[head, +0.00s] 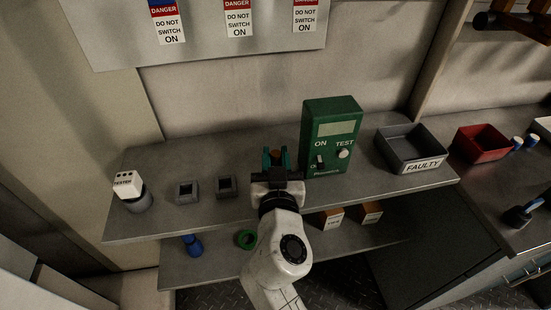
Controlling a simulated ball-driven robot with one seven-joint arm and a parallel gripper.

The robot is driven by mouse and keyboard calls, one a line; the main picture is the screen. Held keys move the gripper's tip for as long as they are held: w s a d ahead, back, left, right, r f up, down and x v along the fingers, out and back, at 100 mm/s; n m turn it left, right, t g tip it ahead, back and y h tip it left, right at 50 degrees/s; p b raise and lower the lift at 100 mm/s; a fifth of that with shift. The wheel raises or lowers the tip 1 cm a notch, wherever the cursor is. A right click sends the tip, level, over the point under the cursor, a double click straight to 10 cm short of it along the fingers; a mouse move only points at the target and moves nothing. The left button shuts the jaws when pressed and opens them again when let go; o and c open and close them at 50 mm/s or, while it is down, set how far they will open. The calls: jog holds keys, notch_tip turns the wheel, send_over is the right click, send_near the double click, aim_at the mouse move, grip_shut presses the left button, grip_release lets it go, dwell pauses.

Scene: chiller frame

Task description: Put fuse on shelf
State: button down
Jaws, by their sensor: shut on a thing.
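My gripper (275,157) is shut on a small brown-orange thing, seen only as a sliver between its teal fingers. It seems to be the fuse, but the gripper hides most of it. My gripper is over the middle of the grey upper shelf (235,210), just left of the green test box (330,135). I cannot tell whether the held thing touches the shelf. A lower shelf (215,270) runs beneath, with two orange-brown boxes, a blue object (192,245) and a green ring (245,239) on it.
Two grey sockets (187,191) and (226,187) and a white-topped tester (128,187) stand on the left of the upper shelf. A grey bin marked FAULTY (421,166) stands on the right. A red bin (480,144) is further right. Bare shelf shows between tester and sockets.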

jog(key=shift+w+f, duration=0.5)
jog(key=shift+f, duration=0.1)
jog(key=shift+f, duration=0.15)
jog(key=c, duration=0.9)
grip_release()
